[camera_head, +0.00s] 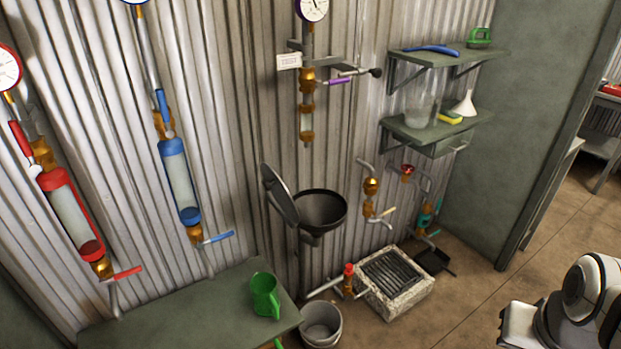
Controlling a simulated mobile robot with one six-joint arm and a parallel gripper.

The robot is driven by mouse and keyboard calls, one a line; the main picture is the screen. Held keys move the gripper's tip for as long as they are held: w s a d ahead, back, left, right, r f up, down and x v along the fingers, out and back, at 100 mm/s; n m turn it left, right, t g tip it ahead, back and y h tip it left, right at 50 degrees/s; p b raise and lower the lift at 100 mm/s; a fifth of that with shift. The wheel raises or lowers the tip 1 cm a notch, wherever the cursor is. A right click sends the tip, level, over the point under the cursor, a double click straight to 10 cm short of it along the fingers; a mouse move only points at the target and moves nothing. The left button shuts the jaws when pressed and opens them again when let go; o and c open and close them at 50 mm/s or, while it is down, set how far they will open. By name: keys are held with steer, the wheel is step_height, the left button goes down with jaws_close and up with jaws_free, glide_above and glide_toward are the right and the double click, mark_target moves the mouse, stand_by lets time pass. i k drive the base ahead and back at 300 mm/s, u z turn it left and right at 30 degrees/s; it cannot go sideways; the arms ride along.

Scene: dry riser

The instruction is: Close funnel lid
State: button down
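Part of my white and black arm shows in the lower right corner, well apart from the funnel and lid. My gripper's fingers are not visible.
A green bench (205,312) with a green mug (265,295) stands at lower left. A grey bucket (321,325) and a grated drain box (393,280) are below the funnel. Pipes and valves line the wall. Shelves (436,130) hang at right. Brown floor is open at lower right.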

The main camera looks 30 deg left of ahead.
mark_target(273, 182)
steer(key=z, duration=0.5)
steer(key=k, duration=0.1)
steer(key=u, duration=1.85)
steer(key=i, duration=1)
steer(key=z, duration=0.55)
steer(key=k, duration=1.15)
steer(key=u, duration=0.5)
steer(key=i, duration=0.3)
